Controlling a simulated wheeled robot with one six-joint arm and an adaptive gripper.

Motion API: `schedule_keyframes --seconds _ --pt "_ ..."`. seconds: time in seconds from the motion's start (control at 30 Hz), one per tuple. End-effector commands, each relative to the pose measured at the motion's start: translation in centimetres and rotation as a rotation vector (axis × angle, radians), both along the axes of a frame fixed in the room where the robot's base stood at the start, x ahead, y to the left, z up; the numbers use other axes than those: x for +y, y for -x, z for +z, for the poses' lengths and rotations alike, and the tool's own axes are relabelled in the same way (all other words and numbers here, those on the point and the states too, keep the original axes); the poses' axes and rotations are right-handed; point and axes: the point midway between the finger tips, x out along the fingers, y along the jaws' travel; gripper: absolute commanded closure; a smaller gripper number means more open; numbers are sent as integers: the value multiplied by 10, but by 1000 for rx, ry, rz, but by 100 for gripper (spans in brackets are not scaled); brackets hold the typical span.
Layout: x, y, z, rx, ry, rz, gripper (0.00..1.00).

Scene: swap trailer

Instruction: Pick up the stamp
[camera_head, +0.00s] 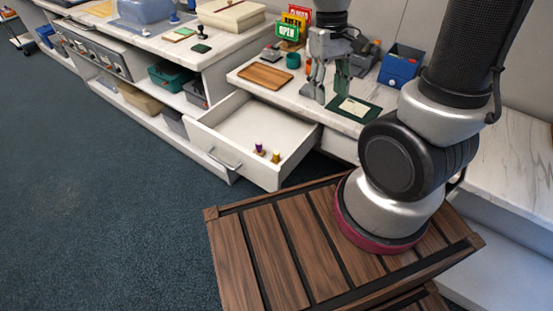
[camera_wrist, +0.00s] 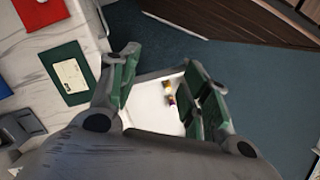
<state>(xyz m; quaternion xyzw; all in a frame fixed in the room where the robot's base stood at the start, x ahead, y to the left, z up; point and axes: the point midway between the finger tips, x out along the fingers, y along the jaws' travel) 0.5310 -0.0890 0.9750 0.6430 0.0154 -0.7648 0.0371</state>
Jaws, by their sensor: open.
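A small dark stamp-like object (camera_head: 201,38) with a knob handle stands on the left counter. Two small upright pieces, one purple (camera_head: 258,149) and one gold (camera_head: 276,156), stand in the open white drawer (camera_head: 248,112); they could be stamps too, but I cannot tell. In the wrist view the gold (camera_wrist: 167,84) and purple (camera_wrist: 172,100) pieces show between the fingers, well below them. My gripper (camera_head: 331,92) is open and empty above the counter, near a dark green mat (camera_head: 368,115) with a pale card. It also shows in the wrist view (camera_wrist: 160,62).
A wooden tray (camera_head: 265,75), a teal cup (camera_head: 293,60) and a blue box (camera_head: 400,66) stand on the right counter. The drawer juts out over the floor. Blue floor (camera_head: 90,170) is clear at the left.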

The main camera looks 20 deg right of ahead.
Motion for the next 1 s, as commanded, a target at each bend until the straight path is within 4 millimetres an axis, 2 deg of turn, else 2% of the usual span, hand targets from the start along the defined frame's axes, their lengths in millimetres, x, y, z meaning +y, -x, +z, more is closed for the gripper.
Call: schedule_keyframes --seconds 0.03,0.27,0.4,0.5,0.6,0.7,0.8,0.9,1.0 --pt "7 -6 -21 40 21 -31 53" --pt "38 -33 -124 98 142 -345 53" --pt "54 -45 -188 72 217 -622 53" --pt "63 -57 -227 18 248 -872 53" --pt "72 -77 -247 -49 236 -1129 53" --pt "82 -104 -249 -115 181 -1369 53" --pt "88 -120 -249 -148 139 -1566 53" --pt "91 -127 -249 -158 120 -1701 53" --pt "91 -127 -252 -157 123 -1763 53"
